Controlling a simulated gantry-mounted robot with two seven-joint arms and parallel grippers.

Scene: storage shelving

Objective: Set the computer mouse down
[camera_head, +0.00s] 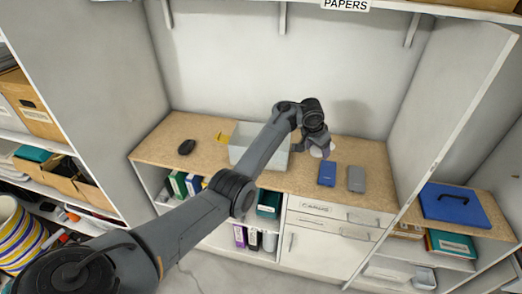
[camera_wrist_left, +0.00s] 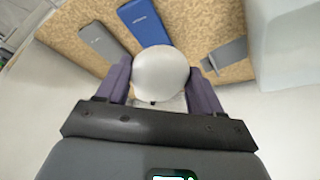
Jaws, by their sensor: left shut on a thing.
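My left gripper (camera_head: 322,151) is over the right half of the wooden counter. In the left wrist view its purple fingers (camera_wrist_left: 159,73) are shut on a smooth, rounded white object, the computer mouse (camera_wrist_left: 160,68). In the head view only a small pale part of the mouse (camera_head: 315,152) shows by the fingers. The counter (camera_head: 375,160) lies beyond the mouse in the wrist view; I cannot tell the gap between them. My right gripper is in neither view.
A blue device (camera_head: 327,175) and a grey device (camera_head: 356,179) lie on the counter right of the gripper. A translucent bin (camera_head: 245,135) stands left of it, partly behind my arm. A black mouse-shaped object (camera_head: 186,147) lies farther left. A partition (camera_head: 450,100) bounds the right side.

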